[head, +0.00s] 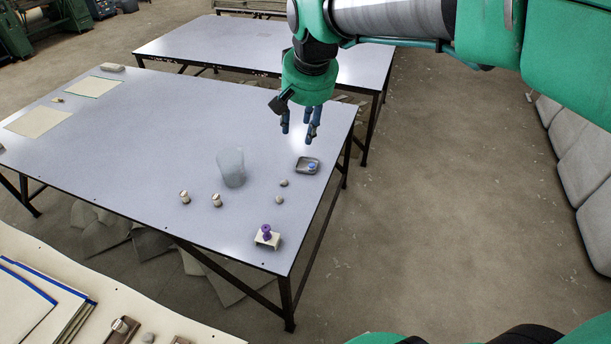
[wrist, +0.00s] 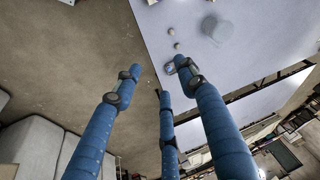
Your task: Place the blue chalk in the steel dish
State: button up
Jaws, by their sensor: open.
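The small steel dish (head: 299,168) sits near the right edge of the grey table in the head view. A small blue piece, which looks like the blue chalk (head: 312,166), lies inside the dish. My gripper (head: 302,132) has blue fingers, spread open with nothing between them. It hangs above the table's right end, apart from the dish and chalk. In the wrist view, my open gripper (wrist: 158,75) shows in front, and the blue chalk (wrist: 169,68) shows in the dish beside a fingertip, which partly hides the dish.
A translucent cup (head: 231,168) stands left of the dish. A purple knobbed object on a white block (head: 267,236) is near the front corner. Two small pale cylinders (head: 216,200) stand left. The table's middle is clear.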

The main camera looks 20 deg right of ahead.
jog(key=s+a+f+n+t, duration=0.1)
jog(key=s+a+n, duration=0.1)
jog(key=s, duration=0.8)
jog(key=s+a+f+n, duration=0.2)
jog(key=s, duration=0.9)
jog(key=shift+s+a+f+t, duration=0.15)
jog(key=shift+a+f+t, duration=0.1)
jog(key=shift+a+t, duration=0.15)
